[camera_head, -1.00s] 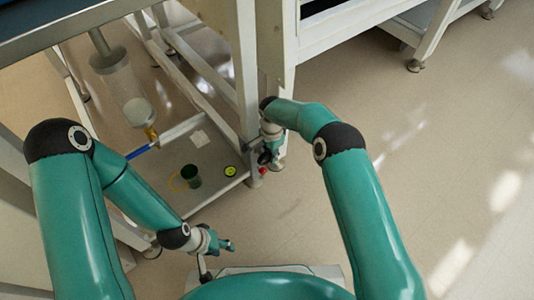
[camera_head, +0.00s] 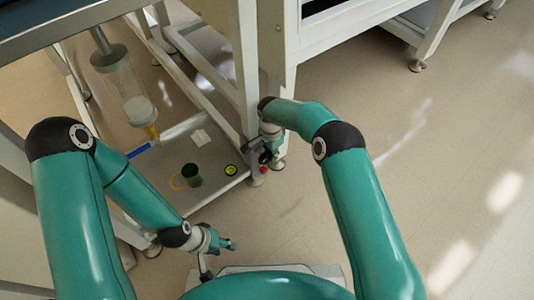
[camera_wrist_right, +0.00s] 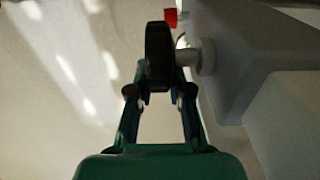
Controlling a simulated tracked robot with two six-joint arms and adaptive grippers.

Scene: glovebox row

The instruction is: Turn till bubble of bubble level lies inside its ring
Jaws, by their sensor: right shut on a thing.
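The bubble level (camera_head: 231,170) is a small round yellow-green disc with a dark rim. It lies on the grey lower shelf (camera_head: 212,160) near its front right corner; its bubble and ring are too small to make out. My right gripper (camera_head: 265,157) is at that corner beside the frame's post. In the right wrist view my right gripper (camera_wrist_right: 160,92) is shut on a black knob (camera_wrist_right: 159,55) on a pale shaft. My left gripper (camera_head: 231,244) hangs in front of the shelf, away from the level; its finger gap is unclear.
A red part (camera_head: 263,170) sits by the shelf corner, close to my right gripper. A dark green cup (camera_head: 192,175) and a yellow ring (camera_head: 178,182) are on the shelf. Open floor (camera_head: 400,170) lies to the right.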

